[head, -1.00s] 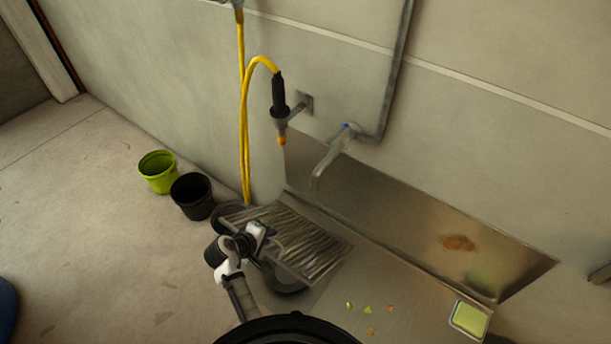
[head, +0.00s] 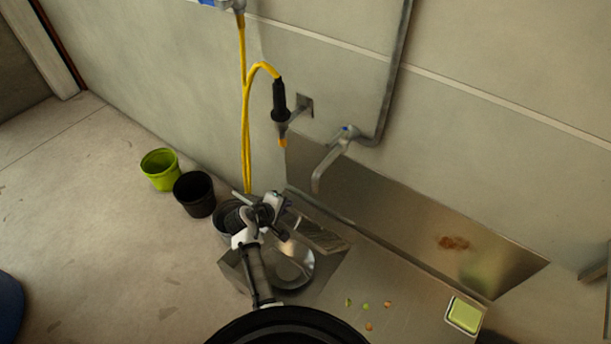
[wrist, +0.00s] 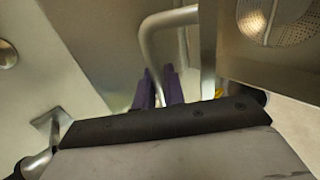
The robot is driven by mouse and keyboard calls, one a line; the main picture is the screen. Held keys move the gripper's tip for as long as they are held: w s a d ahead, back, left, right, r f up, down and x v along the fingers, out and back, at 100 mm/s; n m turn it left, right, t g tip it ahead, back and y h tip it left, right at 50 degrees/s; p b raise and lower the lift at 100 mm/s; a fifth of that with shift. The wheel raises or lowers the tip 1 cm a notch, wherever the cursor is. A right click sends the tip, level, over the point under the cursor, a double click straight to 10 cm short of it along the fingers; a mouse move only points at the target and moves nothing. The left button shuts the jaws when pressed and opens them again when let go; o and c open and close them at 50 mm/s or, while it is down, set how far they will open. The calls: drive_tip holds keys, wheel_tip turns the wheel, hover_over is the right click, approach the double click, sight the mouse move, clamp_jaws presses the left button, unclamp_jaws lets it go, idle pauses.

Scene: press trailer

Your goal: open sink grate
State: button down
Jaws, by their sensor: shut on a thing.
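My gripper (head: 284,202) is above the back left of the sink in the head view. In the wrist view, its two purple fingers (wrist: 160,92) are close together and shut on the sink grate. A bent metal tube (wrist: 152,48), seemingly part of the grate's frame, runs down to the fingers. The sink basin (head: 293,268) lies uncovered, with a shiny bowl inside. A round perforated strainer (wrist: 285,22) shows in the wrist view.
A tap (head: 327,165) and a sprayer on a yellow hose (head: 247,130) are close behind my gripper. A green bucket (head: 160,168) and a black bucket (head: 194,195) stand on the floor at left. A sponge (head: 464,314) and scraps (head: 366,306) lie on the counter.

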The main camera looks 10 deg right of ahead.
drive_tip(key=w+d+r, duration=0.3)
drive_tip(key=w+d, duration=0.4)
drive_tip(key=shift+w+d+r, duration=0.25)
drive_tip(key=shift+w+r, duration=0.05)
drive_tip(key=shift+w, duration=0.05)
idle(0.4)
